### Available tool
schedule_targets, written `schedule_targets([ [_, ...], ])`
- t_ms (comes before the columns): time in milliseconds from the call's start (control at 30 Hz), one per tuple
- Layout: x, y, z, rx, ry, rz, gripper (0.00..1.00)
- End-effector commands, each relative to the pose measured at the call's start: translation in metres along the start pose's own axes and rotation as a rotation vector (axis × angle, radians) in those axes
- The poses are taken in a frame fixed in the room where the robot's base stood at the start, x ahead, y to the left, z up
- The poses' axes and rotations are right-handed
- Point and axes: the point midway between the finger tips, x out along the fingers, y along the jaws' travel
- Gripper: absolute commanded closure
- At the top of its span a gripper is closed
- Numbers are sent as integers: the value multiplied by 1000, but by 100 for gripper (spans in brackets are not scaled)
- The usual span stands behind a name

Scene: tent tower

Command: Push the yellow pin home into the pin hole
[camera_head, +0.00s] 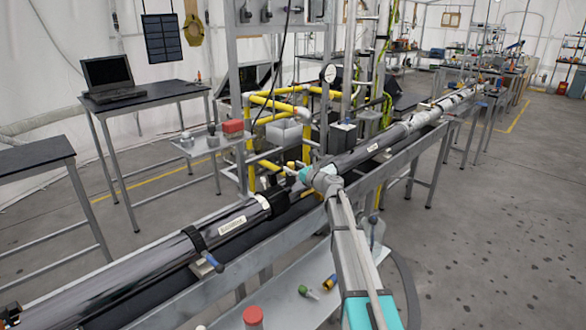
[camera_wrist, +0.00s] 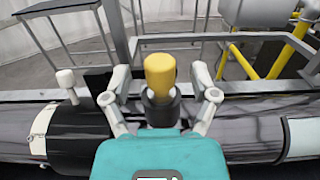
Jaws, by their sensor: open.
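The yellow pin (camera_wrist: 160,72) stands in the middle of the wrist view, its rounded yellow head above a dark cylindrical collar (camera_wrist: 160,108). My gripper (camera_wrist: 161,80) is open, with one finger on each side of the pin and a visible gap to its head on both sides. The pin hole is hidden, and I cannot tell how deep the pin sits. In the head view my gripper (camera_head: 290,172) is over the long dark pipe (camera_head: 180,258), near a pipe joint; the pin is too small there to make out surely.
A white knob (camera_wrist: 66,79) stands on the pipe left of my gripper. Yellow tube framing (camera_head: 252,140) rises behind the pipe. A blue-handled clamp (camera_head: 211,261) sits on the pipe nearer the camera. A lower shelf (camera_head: 285,308) holds small tools and a red-capped bottle (camera_head: 253,318). The right floor is mostly clear.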

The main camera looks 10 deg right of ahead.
Motion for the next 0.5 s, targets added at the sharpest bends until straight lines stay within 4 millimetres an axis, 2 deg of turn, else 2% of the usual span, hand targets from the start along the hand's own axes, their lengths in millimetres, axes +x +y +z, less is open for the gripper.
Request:
schedule_targets([
  [500, 2, 0, 39, 0, 0, 0, 24],
])
